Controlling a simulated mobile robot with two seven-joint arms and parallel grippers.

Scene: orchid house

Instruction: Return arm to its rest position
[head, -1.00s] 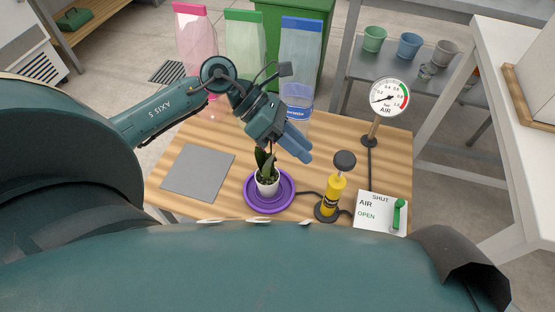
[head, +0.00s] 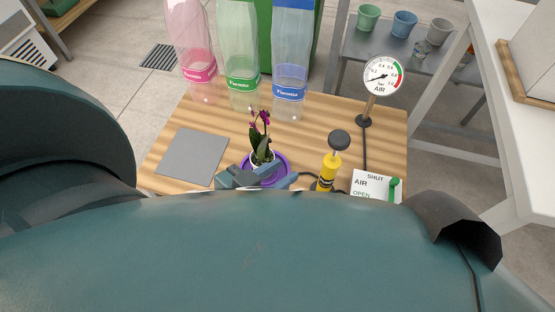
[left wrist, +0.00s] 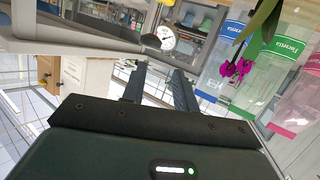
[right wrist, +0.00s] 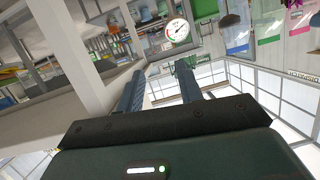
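My left gripper (head: 257,183) shows low in the head view, partly hidden by my own body, in front of a potted orchid (head: 261,142). Its fingers (left wrist: 160,75) stand apart with nothing between them in the left wrist view. The orchid stands upright with magenta flowers in a white pot on a purple saucer (head: 284,165); whether the gripper touches the pot or saucer I cannot tell. The flowers (left wrist: 236,69) also show right of the fingers in the left wrist view. My right gripper (right wrist: 162,78) is open and empty in the right wrist view; the head view does not show it.
A yellow pump (head: 328,172), an air gauge (head: 383,75) and a SHUT/OPEN air plate (head: 372,184) stand on the right of the wooden table (head: 310,125). A grey mat (head: 192,156) lies on the left. Tall clear pink (head: 190,45), green (head: 238,45) and blue (head: 292,45) bottles stand behind.

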